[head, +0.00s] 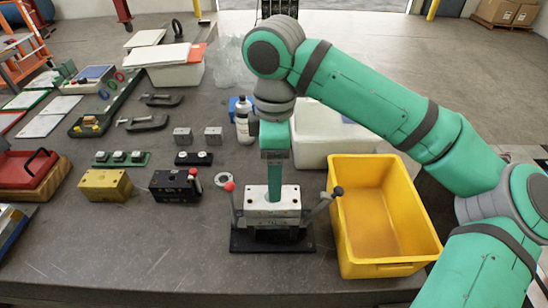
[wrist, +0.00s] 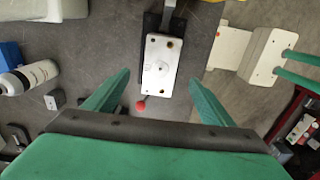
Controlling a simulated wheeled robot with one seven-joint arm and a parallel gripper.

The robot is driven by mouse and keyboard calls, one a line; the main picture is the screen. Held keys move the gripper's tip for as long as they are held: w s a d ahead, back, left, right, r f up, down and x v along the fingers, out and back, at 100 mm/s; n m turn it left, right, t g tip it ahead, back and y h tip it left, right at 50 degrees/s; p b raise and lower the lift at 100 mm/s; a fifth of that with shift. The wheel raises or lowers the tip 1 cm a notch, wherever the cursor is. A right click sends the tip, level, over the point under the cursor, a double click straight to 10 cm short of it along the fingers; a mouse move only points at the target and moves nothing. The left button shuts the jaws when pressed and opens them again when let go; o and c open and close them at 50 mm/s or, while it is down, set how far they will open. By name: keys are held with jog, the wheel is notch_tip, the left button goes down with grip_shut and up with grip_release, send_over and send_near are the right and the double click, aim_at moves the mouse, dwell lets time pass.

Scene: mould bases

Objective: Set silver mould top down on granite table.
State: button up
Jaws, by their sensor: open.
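The silver mould top (head: 262,212) is a pale plate with dark holes. It sits on a dark base (head: 262,240) with a lever on each side, on the granite table (head: 150,250). In the wrist view the silver mould top (wrist: 160,65) lies beyond and between my fingertips, with bare space to each finger. My gripper (head: 274,195) points down over the plate in the head view, where one finger hides part of it. In the wrist view my gripper (wrist: 160,78) is open, its two green fingers apart and holding nothing.
A yellow bin (head: 385,215) stands close on the right, with a white bin (head: 325,135) behind it. A yellow block (head: 103,185) and a black block (head: 172,186) lie to the left. A white bottle (head: 243,122) stands behind. The front left table is clear.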

jog(key=f, duration=0.8)
jog(key=shift+d+f, duration=0.2)
jog(key=shift+f, duration=0.2)
jog(key=shift+s+a+f, duration=0.1)
jog(key=shift+a+f, duration=0.15)
jog(key=shift+f, duration=0.3)
jog(key=shift+c, duration=0.7)
jog(key=shift+d, duration=0.1)
jog(key=c, duration=1.8)
jog(key=shift+o, duration=0.2)
jog(key=shift+r, duration=0.15)
jog(key=shift+r, duration=1.9)
